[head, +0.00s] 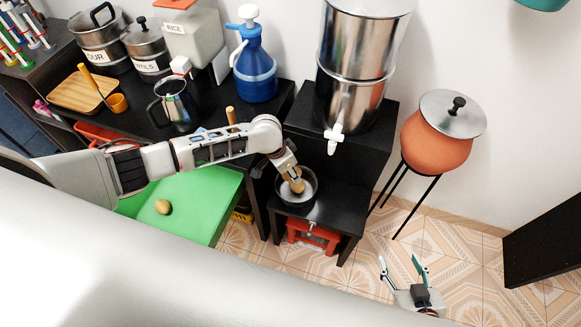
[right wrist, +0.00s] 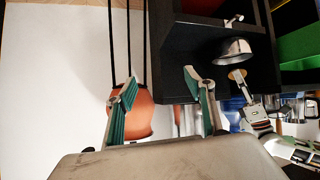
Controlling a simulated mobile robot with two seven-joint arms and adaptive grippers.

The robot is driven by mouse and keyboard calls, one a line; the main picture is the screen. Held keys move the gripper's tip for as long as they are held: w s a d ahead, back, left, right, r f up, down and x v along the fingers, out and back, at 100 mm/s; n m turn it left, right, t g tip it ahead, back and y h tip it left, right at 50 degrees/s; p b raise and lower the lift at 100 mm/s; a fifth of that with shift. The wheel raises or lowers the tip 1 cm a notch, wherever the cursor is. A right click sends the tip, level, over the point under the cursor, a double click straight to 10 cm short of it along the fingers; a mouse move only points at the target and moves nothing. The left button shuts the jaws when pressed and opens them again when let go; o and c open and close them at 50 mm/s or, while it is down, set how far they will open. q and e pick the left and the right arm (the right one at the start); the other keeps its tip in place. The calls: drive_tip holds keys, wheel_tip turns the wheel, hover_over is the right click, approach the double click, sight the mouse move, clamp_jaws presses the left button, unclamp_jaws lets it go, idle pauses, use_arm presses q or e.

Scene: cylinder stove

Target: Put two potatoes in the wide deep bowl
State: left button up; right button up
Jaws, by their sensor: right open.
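A dark, shiny bowl (head: 310,199) stands on the low black shelf; it also shows, upside down, in the right wrist view (right wrist: 233,52). My left gripper (head: 293,178) is over the bowl, shut on a tan potato (head: 298,187). In the right wrist view this held potato (right wrist: 237,74) appears just above the bowl's rim. A second potato (head: 163,207) lies on the green surface at the left. My right gripper (head: 399,263) is open and empty, low at the right, apart from everything; its fingers also show in the right wrist view (right wrist: 160,80).
A tall steel cylinder (head: 352,80) with a white tap stands behind the bowl. An orange clay pot (head: 435,147) on a black stand is at the right. A steel jug (head: 178,104) and blue bottle (head: 255,72) stand on the black counter. The tiled floor around my right gripper is clear.

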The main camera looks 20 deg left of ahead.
use_arm(q)
wheel_tip(320, 180, down, 5)
drive_tip(key=b, duration=0.5)
drive_tip(key=shift+s, duration=0.1)
drive_tip(key=shift+f, duration=0.25)
drive_tip(key=shift+r, duration=0.1)
drive_tip(key=o, duration=1.2)
drive_tip(key=shift+o, duration=0.2)
use_arm(e)
drive_tip(key=f, duration=0.6)
drive_tip(key=shift+s+d, duration=0.15)
drive_tip(key=shift+d, duration=0.15)
use_arm(q)
drive_tip(key=shift+b, duration=0.3)
use_arm(e)
drive_tip(key=shift+f, duration=0.1)
use_arm(q)
drive_tip(key=shift+r, duration=0.1)
drive_tip(key=v, duration=1.1)
drive_tip(key=shift+r, duration=0.4)
use_arm(e)
drive_tip(key=shift+s, duration=0.1)
use_arm(q)
drive_tip(key=shift+s, duration=0.1)
use_arm(e)
drive_tip(key=shift+a, duration=0.1)
